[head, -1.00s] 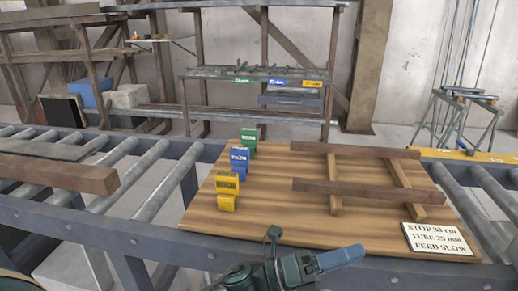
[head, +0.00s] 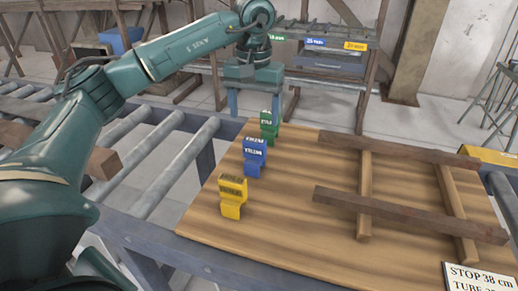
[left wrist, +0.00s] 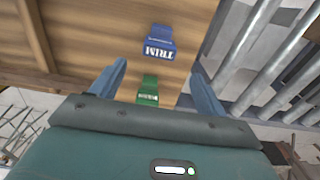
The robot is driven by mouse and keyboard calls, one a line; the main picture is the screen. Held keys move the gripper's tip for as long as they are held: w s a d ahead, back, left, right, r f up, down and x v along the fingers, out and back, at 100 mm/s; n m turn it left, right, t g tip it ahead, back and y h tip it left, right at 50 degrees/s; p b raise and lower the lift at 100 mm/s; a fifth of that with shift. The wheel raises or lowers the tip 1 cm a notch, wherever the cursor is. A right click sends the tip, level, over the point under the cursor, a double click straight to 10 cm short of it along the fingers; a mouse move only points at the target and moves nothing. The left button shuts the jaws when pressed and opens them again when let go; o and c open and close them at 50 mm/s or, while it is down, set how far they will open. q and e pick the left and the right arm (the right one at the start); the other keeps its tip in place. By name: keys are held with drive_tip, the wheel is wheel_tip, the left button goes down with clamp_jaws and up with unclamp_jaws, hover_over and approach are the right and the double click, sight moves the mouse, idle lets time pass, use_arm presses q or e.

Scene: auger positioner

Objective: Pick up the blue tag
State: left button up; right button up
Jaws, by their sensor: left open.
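The blue tag (head: 255,157) stands on the wooden board (head: 330,250), between the green tag (head: 269,125) and the yellow tag (head: 233,197). My left gripper (head: 254,104) is open and empty at the far edge of the board, fingers pointing down. In the head view it is beyond the green tag. In the left wrist view the blue tag (left wrist: 158,45), marked TRIM, lies past the open fingertips (left wrist: 157,86). The green tag (left wrist: 148,92) appears between the fingers there. My right gripper is not in view.
A wooden frame (head: 365,190) of crossed bars lies on the right of the board. A white sign (head: 478,278) is at the lower right. Metal rollers (head: 185,160) run along the left. A shelf with coloured labels (head: 315,42) stands behind.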

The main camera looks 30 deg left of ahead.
sight(254, 139)
use_arm(q)
wheel_tip(254, 139, down, 7)
drive_tip(key=b, duration=0.4)
drive_tip(key=shift+s+r, duration=0.1)
drive_tip(key=shift+f+b, duration=0.3)
drive_tip(key=shift+f, duration=0.2)
wheel_tip(254, 139, down, 4)
drive_tip(key=b, duration=0.3)
drive_tip(key=shift+s+d+f, duration=0.1)
drive_tip(key=shift+f, duration=0.05)
drive_tip(key=shift+f+b, duration=0.3)
drive_tip(key=shift+b, duration=0.05)
drive_tip(key=shift+r, duration=0.1)
drive_tip(key=c, duration=1.1)
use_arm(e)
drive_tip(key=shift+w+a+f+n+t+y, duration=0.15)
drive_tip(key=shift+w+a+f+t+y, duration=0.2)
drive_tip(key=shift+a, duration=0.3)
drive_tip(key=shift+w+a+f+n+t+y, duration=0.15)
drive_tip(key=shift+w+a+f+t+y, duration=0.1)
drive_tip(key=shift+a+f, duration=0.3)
